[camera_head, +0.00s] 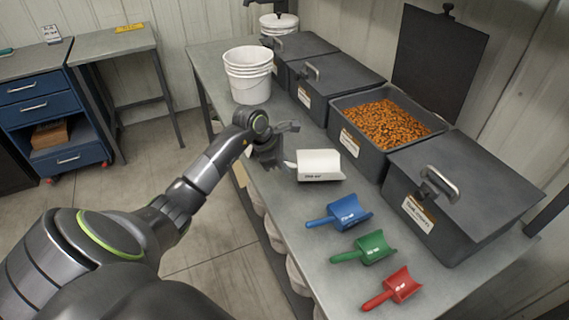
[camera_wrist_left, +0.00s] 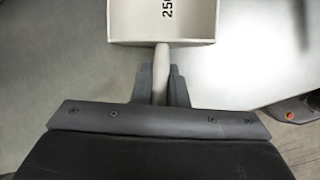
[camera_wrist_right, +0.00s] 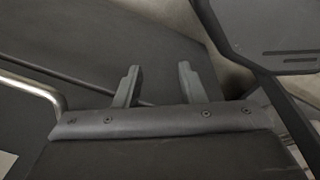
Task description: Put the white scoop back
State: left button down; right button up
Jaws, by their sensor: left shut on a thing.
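The white scoop (camera_head: 319,165) is over the grey bench, at the far end of the scoop row. In the left wrist view its bowl (camera_wrist_left: 160,22) bears a printed number starting with 25, and its handle points to my gripper. My left gripper (camera_head: 277,152) is shut on that handle, and its fingers flank it in the left wrist view (camera_wrist_left: 160,85). Whether the scoop touches the bench is hard to tell. My right gripper (camera_wrist_right: 155,85) is open and empty, with a dark surface and a metal handle (camera_wrist_right: 30,88) close by; I cannot make it out in the head view.
Blue (camera_head: 340,212), green (camera_head: 364,248) and red (camera_head: 393,289) scoops lie in a row on the bench (camera_head: 310,250). An open bin of orange pellets (camera_head: 358,146) stands behind, with lidded bins (camera_head: 465,190) beside it. A stack of white buckets (camera_head: 248,85) stands at the far left.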

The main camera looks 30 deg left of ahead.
pick_arm(q)
jog(key=shift+f, duration=0.55)
jog(key=c, duration=1.4)
grip_release()
jog(key=shift+r, duration=0.1)
jog(key=shift+c, duration=0.2)
pick_arm(e)
jog(key=shift+s+d, duration=0.1)
jog(key=shift+s, duration=0.05)
